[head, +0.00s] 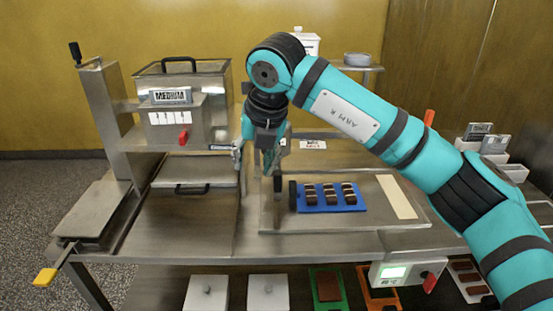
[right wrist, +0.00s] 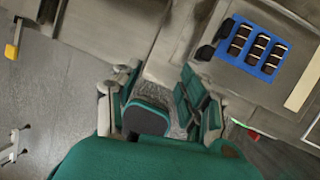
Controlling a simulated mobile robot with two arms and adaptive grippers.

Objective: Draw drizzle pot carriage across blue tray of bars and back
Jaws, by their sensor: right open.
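The blue tray (head: 331,208) lies on a steel work surface and holds three dark bars (head: 330,194) with pale stripes. The tray also shows at the upper right of the right wrist view (right wrist: 268,66). Two dark knob-like parts (head: 292,196) stand just left of the tray; they also show in the right wrist view (right wrist: 206,52). I cannot tell whether they belong to the drizzle pot carriage, and I cannot clearly pick out the pot. My right gripper (head: 254,164) is open and empty, above and left of the tray. My left gripper is not in view.
A steel machine (head: 180,115) labelled MEDIUM stands at the left, with a yellow-ended lever (head: 46,277) at the front. A pale strip (head: 396,197) lies right of the tray. A control box (head: 405,273) hangs at the front edge. Green and orange trays (head: 327,307) sit below.

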